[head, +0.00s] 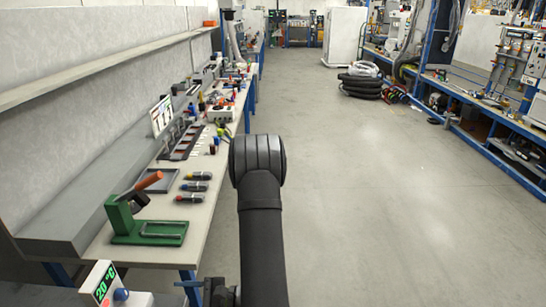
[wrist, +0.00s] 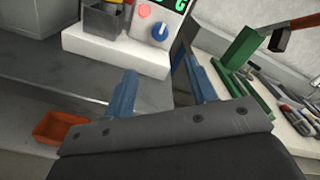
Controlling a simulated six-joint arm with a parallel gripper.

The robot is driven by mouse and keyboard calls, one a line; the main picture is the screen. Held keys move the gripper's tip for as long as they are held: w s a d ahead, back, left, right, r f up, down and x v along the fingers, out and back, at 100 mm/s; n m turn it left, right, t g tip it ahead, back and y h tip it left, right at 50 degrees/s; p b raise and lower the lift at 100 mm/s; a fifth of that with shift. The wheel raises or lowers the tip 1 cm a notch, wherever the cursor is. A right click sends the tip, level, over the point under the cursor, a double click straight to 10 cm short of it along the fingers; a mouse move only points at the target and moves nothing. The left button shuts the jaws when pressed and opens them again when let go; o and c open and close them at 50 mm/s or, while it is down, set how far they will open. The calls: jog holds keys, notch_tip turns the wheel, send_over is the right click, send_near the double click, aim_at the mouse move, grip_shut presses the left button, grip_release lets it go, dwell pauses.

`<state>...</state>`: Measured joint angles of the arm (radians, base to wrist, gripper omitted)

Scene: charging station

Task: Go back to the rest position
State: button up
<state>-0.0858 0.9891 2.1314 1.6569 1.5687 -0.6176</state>
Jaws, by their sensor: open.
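My gripper (wrist: 158,76) shows in the wrist view with its two blue fingers apart and nothing between them. It is above a grey surface, in front of a white control box (wrist: 110,54) with a red button, a blue knob and a green display. In the head view my black arm rises from the bottom middle, and the gripper end is mostly cut off at the lower edge. The same white box (head: 118,299) shows there at the bottom left, its display reading about 20 °C. I cannot tell how far the fingers are from the box.
A green stand with an orange handle (head: 150,238) is on the workbench (head: 205,222), left of my arm; it also shows in the wrist view (wrist: 240,52). Screwdriver-like tools (head: 195,187) lie behind it. An orange bin (wrist: 65,128) is at lower left.

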aim_at(127, 295)
jog(key=a, duration=1.5)
jog(key=shift+a, duration=0.25)
jog(key=shift+d+m, duration=0.15)
jog(key=shift+m, duration=0.35)
jog(key=m, duration=0.5)
jog(key=shift+d+m, duration=0.1)
jog(key=shift+m, duration=0.3)
jog(key=shift+d, duration=0.6)
jog(key=shift+r, duration=0.1)
